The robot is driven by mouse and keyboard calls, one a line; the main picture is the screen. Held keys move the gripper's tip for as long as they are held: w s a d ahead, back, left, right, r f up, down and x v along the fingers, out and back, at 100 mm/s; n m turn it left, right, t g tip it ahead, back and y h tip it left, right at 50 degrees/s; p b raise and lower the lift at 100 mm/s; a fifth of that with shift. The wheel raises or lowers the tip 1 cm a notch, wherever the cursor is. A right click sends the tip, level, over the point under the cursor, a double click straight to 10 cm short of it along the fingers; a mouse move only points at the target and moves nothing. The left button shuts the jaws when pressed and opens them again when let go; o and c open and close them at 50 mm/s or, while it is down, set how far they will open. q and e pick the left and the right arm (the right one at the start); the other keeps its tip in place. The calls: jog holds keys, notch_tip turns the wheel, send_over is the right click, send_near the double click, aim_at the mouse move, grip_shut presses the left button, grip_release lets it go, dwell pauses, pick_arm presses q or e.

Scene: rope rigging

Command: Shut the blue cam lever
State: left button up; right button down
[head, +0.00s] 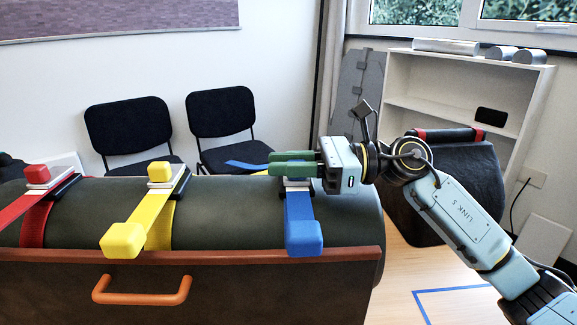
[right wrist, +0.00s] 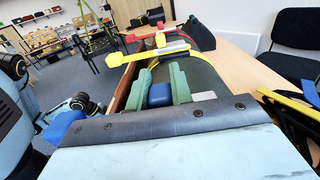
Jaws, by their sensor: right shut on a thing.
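The blue cam lever (head: 303,222) sticks out toward the front from its buckle on the dark green roll, its square knob hanging near the wooden rail. The knob (right wrist: 66,125) also shows at the left in the right wrist view. My right gripper (head: 292,163) is above the blue buckle, its green fingers shut on a small blue block. This blue block (right wrist: 160,95) shows between the fingers in the right wrist view. A blue strap tail (head: 245,165) lies left of the fingers. The fingers hide much of the buckle. My left gripper is not in view.
A yellow lever (head: 138,217) and a red lever (head: 18,207) stand out from the roll to the left. An orange handle (head: 142,290) is on the front panel. A dark bag (head: 455,190) stands behind my right arm; chairs and shelves are farther back.

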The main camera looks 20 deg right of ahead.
jog(key=shift+a+f, duration=0.15)
jog(key=shift+f, duration=0.25)
jog(key=c, duration=1.6)
grip_release()
jog(key=shift+c, duration=0.2)
jog(key=o, duration=0.4)
jog(key=shift+a, duration=0.15)
jog(key=shift+r, duration=0.15)
jog(key=v, duration=1.3)
jog(key=shift+d, duration=0.4)
